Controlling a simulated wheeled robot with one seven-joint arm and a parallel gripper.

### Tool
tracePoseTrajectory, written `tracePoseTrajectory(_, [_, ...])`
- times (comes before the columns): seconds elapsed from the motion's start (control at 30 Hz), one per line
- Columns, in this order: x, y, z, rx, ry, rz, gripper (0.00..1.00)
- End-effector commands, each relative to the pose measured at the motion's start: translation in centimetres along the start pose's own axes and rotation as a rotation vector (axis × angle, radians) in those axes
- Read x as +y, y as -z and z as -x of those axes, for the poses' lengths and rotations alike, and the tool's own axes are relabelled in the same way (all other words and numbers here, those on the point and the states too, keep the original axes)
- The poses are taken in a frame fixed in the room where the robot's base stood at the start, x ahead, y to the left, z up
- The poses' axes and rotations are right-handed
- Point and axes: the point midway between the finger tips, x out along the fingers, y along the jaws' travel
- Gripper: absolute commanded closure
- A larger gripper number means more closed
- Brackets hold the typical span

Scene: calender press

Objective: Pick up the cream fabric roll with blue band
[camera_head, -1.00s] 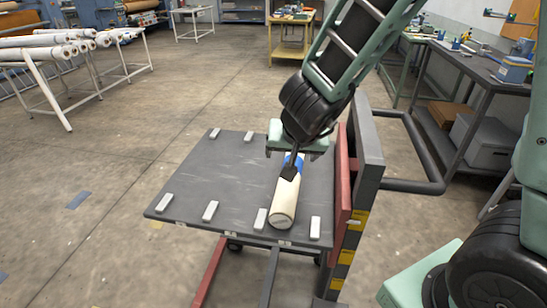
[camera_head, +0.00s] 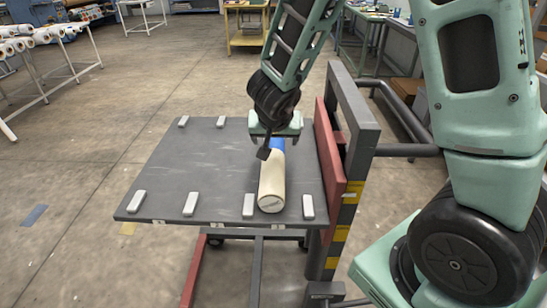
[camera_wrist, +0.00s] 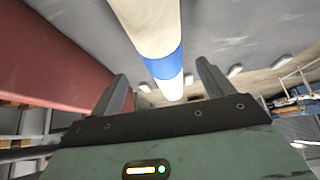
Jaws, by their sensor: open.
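The cream fabric roll with blue band (camera_head: 272,187) lies on the dark platform (camera_head: 170,165) of a cart, near its right side. Its blue band (camera_head: 278,146) shows just below my gripper (camera_head: 268,151). My gripper is open and empty, at the band. One finger shows to the left of the roll; the other is hidden in the head view. In the wrist view, the roll (camera_wrist: 148,25) runs between the two spread fingers (camera_wrist: 163,82), with its blue band (camera_wrist: 164,66) in the gap. I cannot tell whether either finger touches it.
Several pale blocks (camera_head: 191,203) sit along the platform's near and far edges. A red and grey upright frame (camera_head: 345,140) stands close on the platform's right. White rolls (camera_head: 35,38) lie on a rack at the upper left.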

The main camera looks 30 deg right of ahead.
Motion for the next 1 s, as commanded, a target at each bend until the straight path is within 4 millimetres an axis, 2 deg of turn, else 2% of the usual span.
tracePoseTrajectory(0.03, [0.0,-0.2,-1.1,-0.001,-0.001,0.000,0.20])
tracePoseTrajectory(0.37, [-0.1,-0.1,-3.0,-0.002,0.000,0.000,0.20])
tracePoseTrajectory(0.6, [-0.4,-0.1,-6.6,-0.001,-0.001,-0.002,0.20])
tracePoseTrajectory(0.87, [-0.4,0.1,-7.0,0.000,0.001,0.001,0.20])
tracePoseTrajectory(0.9, [-0.4,0.1,-7.0,0.000,0.001,0.001,0.23])
tracePoseTrajectory(1.0, [-0.4,0.1,-7.0,0.000,0.001,0.001,0.50])
